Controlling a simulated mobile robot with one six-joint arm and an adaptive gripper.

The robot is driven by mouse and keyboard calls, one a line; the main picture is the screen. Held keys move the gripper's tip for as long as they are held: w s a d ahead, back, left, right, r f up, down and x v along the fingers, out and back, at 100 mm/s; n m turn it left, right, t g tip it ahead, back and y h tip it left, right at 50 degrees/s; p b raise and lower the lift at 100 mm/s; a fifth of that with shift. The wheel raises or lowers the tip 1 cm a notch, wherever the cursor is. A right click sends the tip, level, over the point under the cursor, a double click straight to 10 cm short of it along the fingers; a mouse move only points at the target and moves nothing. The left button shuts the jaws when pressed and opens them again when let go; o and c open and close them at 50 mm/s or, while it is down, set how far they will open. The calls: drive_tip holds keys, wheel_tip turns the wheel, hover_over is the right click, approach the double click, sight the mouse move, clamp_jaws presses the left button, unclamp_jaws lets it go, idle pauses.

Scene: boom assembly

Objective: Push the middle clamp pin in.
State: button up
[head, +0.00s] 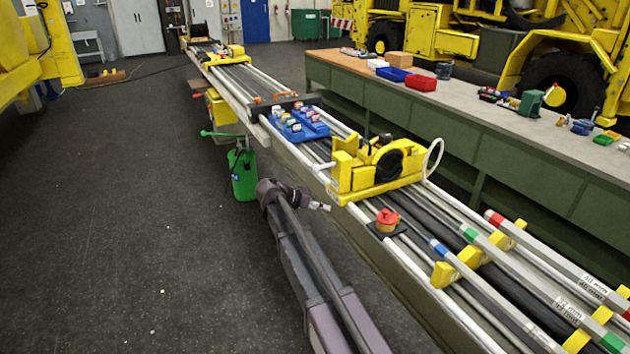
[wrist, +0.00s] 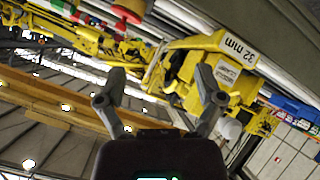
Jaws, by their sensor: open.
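The middle clamp (head: 378,170) is a yellow block with a round black opening, sitting across the boom tubes in the head view. In the wrist view, a yellow clamp body (wrist: 195,62) marked "32 mm" lies beyond the fingers. A small white piece (head: 321,168) sticks out at its left side and may be the pin. A white rounded end (wrist: 231,128) shows beside the right finger in the wrist view. My gripper (wrist: 157,76) is open and empty, its fingers spread. In the head view my gripper (head: 319,207) is low beside the boom, left of the clamp and apart from it.
A red knob (head: 387,217) on a dark plate stands on the tubes near the clamp. A blue tray (head: 298,126) with small parts lies behind it. A long workbench (head: 480,112) runs along the right.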

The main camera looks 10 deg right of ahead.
drive_tip(key=w+a+m+t+h+b, duration=0.1)
drive_tip(key=w+a+m+h+b, duration=0.15)
drive_tip(key=w+a, duration=0.35)
drive_tip(key=m+t+h+b, duration=0.2)
drive_tip(key=m+h+b, duration=0.1)
approach(315, 169)
drive_tip(key=a, duration=0.1)
drive_tip(key=a+f, duration=0.1)
drive_tip(key=a, duration=0.1)
drive_tip(key=shift+w+a+f, duration=0.1)
drive_tip(key=shift+w+f, duration=0.05)
drive_tip(key=x, duration=1.3)
drive_tip(key=shift+w+d, duration=0.25)
drive_tip(key=shift+d, duration=0.05)
clamp_jaws()
